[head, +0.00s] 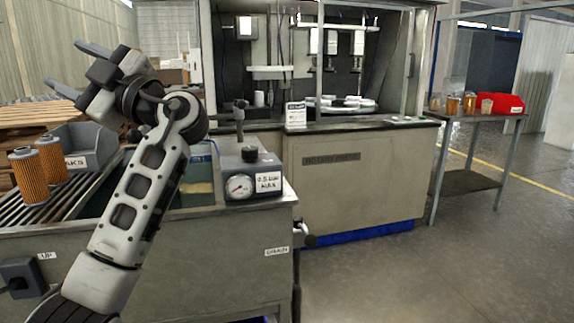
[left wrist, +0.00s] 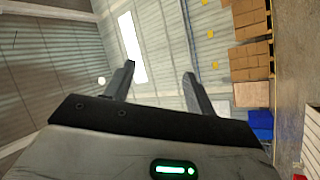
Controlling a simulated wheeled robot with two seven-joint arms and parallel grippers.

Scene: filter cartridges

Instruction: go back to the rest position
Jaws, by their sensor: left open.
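My left gripper (head: 78,70) is raised at the upper left of the head view, above the roller rack, with its fingers apart and nothing between them. In the left wrist view the two fingers (left wrist: 158,88) are spread and empty, facing the hall's wall and ceiling. My left arm reaches up from the lower left of the head view and hides part of the tank behind it. My right gripper is in neither view.
Two orange filter cartridges (head: 28,175) (head: 51,160) stand on the roller rack (head: 80,190) beside a grey bin (head: 88,140). A gauge box (head: 250,175) sits on the tank. A rotary press (head: 345,170) stands behind. A side table (head: 470,118) holds a red bin (head: 499,103). The floor at right is clear.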

